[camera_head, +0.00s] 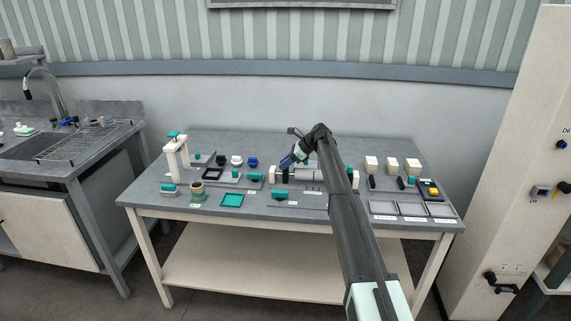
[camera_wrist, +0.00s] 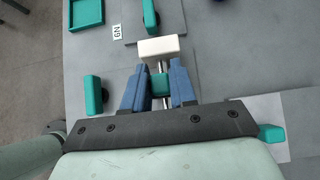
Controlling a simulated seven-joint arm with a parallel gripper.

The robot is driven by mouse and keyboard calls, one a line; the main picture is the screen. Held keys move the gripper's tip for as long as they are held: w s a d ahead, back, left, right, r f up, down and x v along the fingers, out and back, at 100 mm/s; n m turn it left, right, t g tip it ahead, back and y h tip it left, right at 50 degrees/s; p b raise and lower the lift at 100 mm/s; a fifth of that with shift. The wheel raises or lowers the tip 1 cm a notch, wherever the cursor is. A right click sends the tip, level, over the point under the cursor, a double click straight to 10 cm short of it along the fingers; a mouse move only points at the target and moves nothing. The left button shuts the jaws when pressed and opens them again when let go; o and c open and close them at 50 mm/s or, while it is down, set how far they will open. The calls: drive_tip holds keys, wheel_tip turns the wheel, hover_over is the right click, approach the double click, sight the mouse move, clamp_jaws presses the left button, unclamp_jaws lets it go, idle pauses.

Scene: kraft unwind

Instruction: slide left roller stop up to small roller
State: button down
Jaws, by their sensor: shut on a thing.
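My gripper (camera_wrist: 159,88) has its two blue fingers on either side of a small teal block, which looks like the left roller stop (camera_wrist: 160,86), and is shut on it. The stop sits on a thin metal shaft (camera_wrist: 160,68), a short way from a white end block (camera_wrist: 158,48). In the head view my gripper (camera_head: 286,162) reaches down over the left end of the roller stand. A grey roller (camera_head: 307,175), which may be the small roller, lies to its right. In the wrist view the roller is hidden behind the gripper body, so the gap to the stop cannot be told.
Teal-handled pieces stand close by, one (camera_wrist: 93,95) left of the fingers and one (camera_wrist: 149,13) beyond the white block. A teal tray (camera_head: 232,200) lies at the front left. White blocks (camera_head: 392,164) and grey trays (camera_head: 412,209) occupy the right side.

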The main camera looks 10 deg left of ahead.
drive_tip(key=shift+d, duration=1.45)
drive_tip(key=c, duration=1)
unclamp_jaws()
drive_tip(key=v, duration=1.3)
drive_tip(key=shift+d+r, duration=0.25)
drive_tip(key=shift+r, duration=0.05)
drive_tip(key=shift+a, duration=0.1)
